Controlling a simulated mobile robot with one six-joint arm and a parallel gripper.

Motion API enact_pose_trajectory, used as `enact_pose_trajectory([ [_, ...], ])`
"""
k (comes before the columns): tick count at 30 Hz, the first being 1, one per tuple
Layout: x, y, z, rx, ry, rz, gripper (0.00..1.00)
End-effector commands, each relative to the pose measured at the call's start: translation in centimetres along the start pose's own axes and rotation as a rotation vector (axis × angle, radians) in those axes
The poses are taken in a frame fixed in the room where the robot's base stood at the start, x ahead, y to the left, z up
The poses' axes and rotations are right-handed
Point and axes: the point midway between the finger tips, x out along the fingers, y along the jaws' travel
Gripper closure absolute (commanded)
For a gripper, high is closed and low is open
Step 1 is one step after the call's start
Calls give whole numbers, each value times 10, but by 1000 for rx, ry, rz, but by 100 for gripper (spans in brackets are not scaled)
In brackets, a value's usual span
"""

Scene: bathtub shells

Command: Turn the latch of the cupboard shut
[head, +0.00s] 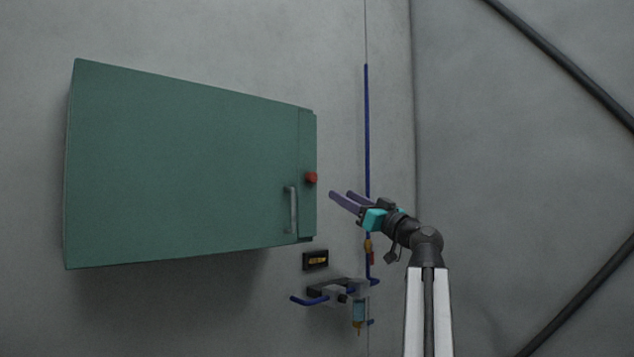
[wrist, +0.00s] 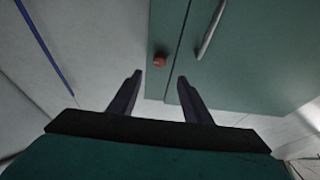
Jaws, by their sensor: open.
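The green cupboard (head: 180,165) is fixed to the wall with its door closed against the frame strip on the right, as far as I can see. The latch is a small red knob (head: 311,178) on that strip; it also shows in the wrist view (wrist: 160,60). A grey bar handle (head: 291,209) is on the door to the lower left of the latch. My gripper (head: 341,198) is open and empty. Its fingers point toward the cupboard, a little right of and below the latch, apart from it. In the wrist view the latch lies beyond the gap between the fingertips (wrist: 159,80).
A blue pipe (head: 367,130) runs up the wall behind my gripper. Below the cupboard are a small black box with a yellow mark (head: 316,260) and a wall fitting with blue pipes (head: 340,292). Dark diagonal bars (head: 560,60) cross the right wall. The space before the latch is clear.

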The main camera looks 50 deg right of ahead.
Motion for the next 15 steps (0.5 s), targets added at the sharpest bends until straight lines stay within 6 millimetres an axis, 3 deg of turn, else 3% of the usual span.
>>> enact_pose_trajectory([
  [15,70,2,-2,1,0,1,55],
])
